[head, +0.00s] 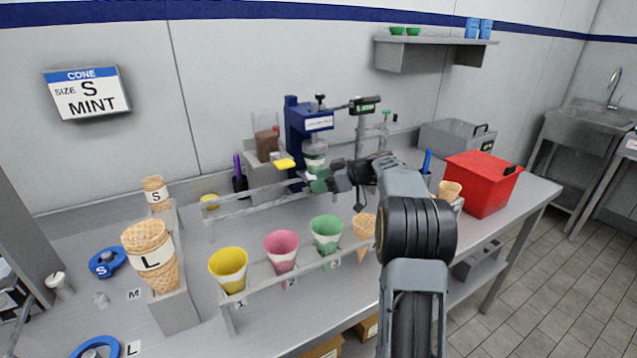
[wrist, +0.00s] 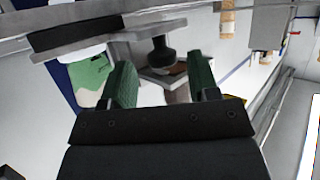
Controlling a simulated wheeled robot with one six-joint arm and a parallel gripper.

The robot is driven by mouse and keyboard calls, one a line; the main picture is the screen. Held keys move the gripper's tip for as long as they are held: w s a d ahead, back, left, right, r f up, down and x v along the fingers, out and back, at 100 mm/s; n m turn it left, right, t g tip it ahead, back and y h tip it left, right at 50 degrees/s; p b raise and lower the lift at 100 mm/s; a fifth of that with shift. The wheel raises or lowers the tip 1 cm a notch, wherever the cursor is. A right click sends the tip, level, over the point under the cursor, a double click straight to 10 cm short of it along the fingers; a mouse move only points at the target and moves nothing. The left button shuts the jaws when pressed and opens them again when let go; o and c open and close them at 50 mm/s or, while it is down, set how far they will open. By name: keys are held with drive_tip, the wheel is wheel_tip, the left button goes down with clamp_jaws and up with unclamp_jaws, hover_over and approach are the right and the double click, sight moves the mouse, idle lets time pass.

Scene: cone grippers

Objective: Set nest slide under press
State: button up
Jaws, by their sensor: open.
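The blue press (head: 309,122) stands at the back of the bench against the wall. A pale piece with a green lower part (head: 315,160) shows under its head. My gripper (head: 318,182) is in front of the press base, its fingers open. In the wrist view my two green fingers (wrist: 162,82) stand apart on either side of a dark knob (wrist: 162,52) on a grey plate (wrist: 150,76), seemingly the nest slide. I cannot tell whether they touch it. The slide's position under the press is largely hidden by my arm in the head view.
Yellow (head: 229,268), pink (head: 281,250) and green (head: 326,234) cones stand in a front rack. A large cone marked L (head: 150,255) stands at left. A red box (head: 481,182) is at right. A wall sign (head: 87,94) reads size S, mint.

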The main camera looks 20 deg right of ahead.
drive_tip(key=v, duration=0.6)
drive_tip(key=shift+s+d, duration=0.2)
drive_tip(key=shift+r, duration=0.15)
